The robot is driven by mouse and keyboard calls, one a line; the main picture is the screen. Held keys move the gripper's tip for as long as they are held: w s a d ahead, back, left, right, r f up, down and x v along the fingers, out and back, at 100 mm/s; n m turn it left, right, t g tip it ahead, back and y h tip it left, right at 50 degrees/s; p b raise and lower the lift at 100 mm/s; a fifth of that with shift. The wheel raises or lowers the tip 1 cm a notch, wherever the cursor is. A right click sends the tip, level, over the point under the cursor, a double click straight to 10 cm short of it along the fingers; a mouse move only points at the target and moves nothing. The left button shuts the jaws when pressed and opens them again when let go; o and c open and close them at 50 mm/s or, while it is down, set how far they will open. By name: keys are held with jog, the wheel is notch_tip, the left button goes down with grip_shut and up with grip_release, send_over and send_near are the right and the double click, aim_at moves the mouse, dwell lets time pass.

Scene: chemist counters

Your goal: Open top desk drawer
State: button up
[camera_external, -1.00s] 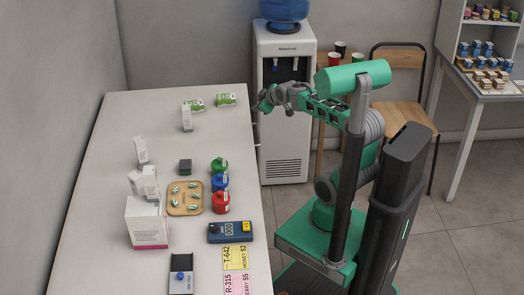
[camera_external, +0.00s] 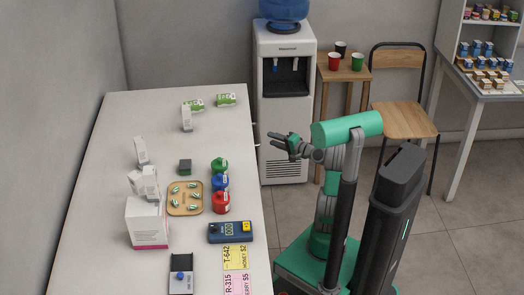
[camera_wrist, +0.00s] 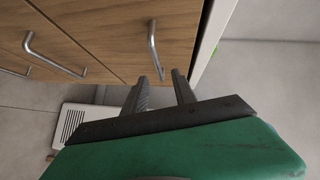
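In the wrist view, wooden drawer fronts fill the upper left, turned sideways. The drawer front closest to the white desk top edge (camera_wrist: 213,35), seemingly the top desk drawer (camera_wrist: 115,35), carries a curved metal handle (camera_wrist: 153,50). The drawer looks shut. My gripper (camera_wrist: 162,76) is open, its two dark fingers apart and pointing at this handle. The handle's lower end shows between the fingertips; contact cannot be told. In the external view my gripper (camera_external: 272,140) is beside the desk's right edge; the drawer fronts are hidden there.
Two more handles (camera_wrist: 52,58) show further left in the wrist view. The white desk (camera_external: 150,105) bears boxes, bottles and a tray (camera_external: 185,210). A water dispenser (camera_external: 285,110) stands just behind my gripper. A stool with cups (camera_external: 357,62) and a chair (camera_external: 404,120) stand beyond.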

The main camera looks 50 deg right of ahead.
jog(key=w+f+b, duration=0.1)
jog(key=w, duration=0.6)
jog(key=shift+w+f+m+b, duration=0.3)
jog(key=shift+c, duration=0.3)
grip_shut()
dwell(0.7)
